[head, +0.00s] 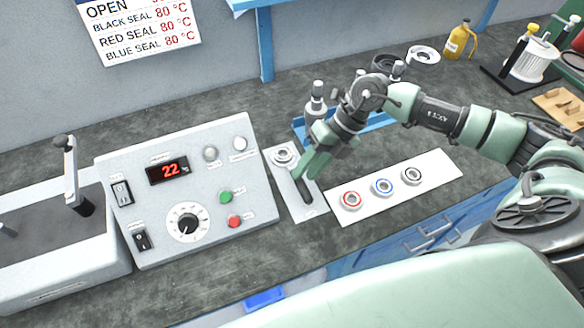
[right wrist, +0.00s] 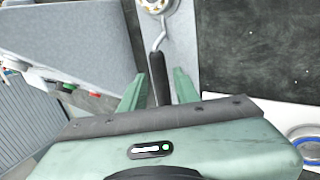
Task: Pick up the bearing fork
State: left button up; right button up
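The bearing fork (head: 305,191) lies on a pale plate (head: 312,210) to the right of the control box. Its dark handle (right wrist: 159,78) and bent metal shank show in the right wrist view. The shank runs up to a ring-shaped bearing (right wrist: 153,5), cut off by the picture's top edge; this bearing also shows in the head view (head: 283,155). My right gripper (head: 309,169) is over the handle. In the right wrist view its fingers (right wrist: 157,90) are apart, one on each side of the handle, with gaps. My left gripper is not in view.
The control box (head: 195,190), its display reading 22, stands left of the plate. A white strip (head: 414,193) with red, blue and grey ringed bearings lies to the right. A blue tray (head: 300,130) with fittings stands behind my gripper. The bench front is clear.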

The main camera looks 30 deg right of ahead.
jog(key=shift+x, duration=1.35)
grip_shut()
jog(key=shift+r, duration=0.15)
jog(key=shift+w+r, duration=0.1)
jog(key=shift+r, duration=0.5)
notch_tip(320, 180, up, 19)
jog(key=b, duration=0.1)
jog(key=shift+f, duration=0.2)
